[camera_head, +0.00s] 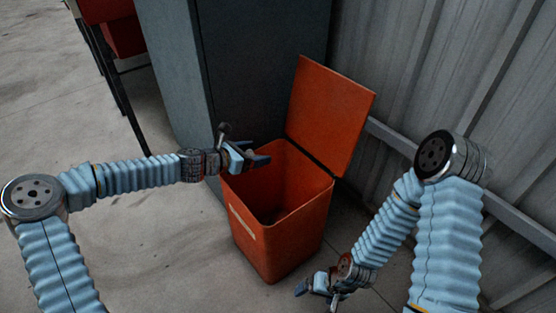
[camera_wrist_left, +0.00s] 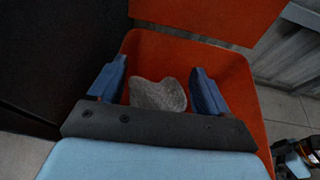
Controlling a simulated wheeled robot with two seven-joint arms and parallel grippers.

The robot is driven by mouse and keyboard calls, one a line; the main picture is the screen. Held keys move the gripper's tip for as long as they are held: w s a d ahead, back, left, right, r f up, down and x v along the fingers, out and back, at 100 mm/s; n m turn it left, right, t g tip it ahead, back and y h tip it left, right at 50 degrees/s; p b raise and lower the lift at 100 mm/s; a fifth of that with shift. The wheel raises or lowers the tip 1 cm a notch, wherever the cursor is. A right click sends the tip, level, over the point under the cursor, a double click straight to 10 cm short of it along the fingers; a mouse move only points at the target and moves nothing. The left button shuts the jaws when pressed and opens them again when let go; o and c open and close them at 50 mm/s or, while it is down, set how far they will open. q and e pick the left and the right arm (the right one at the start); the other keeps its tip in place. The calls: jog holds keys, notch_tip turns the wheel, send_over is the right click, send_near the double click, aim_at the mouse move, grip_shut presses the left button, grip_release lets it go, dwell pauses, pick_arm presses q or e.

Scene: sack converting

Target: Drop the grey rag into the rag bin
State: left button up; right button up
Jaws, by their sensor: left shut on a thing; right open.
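The rag bin (camera_head: 258,240) is an orange box standing on the floor with its lid (camera_head: 328,108) swung up. It also shows in the left wrist view (camera_wrist_left: 150,45). My left gripper (camera_head: 256,158) is over the bin's left rim. It is shut on the grey rag (camera_wrist_left: 158,95), which sits between the blue fingers in the left wrist view, with the bin's opening behind it.
A dark grey cabinet (camera_head: 175,75) stands behind and left of the bin. A corrugated wall (camera_head: 440,80) with a rail (camera_head: 395,140) runs along the right. A red-topped stand (camera_head: 105,10) is at the far upper left. The floor left of the bin is clear.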

pick_arm(q)
jog(key=shift+s+d+m+g+h+b, duration=0.7)
jog(key=shift+d+m+g+h+b, duration=0.7)
jog(key=shift+d+m+g+b, duration=1.5)
jog(key=shift+m+g, duration=0.3)
jog(key=shift+g, duration=0.3)
jog(key=f+b, duration=0.1)
jog(key=f, duration=0.1)
jog(key=d+f+b, duration=0.1)
jog(key=f+b, duration=0.1)
jog(key=shift+f+b, duration=0.15)
jog(key=shift+b, duration=0.15)
jog(key=o, duration=1)
jog(key=shift+a, duration=0.15)
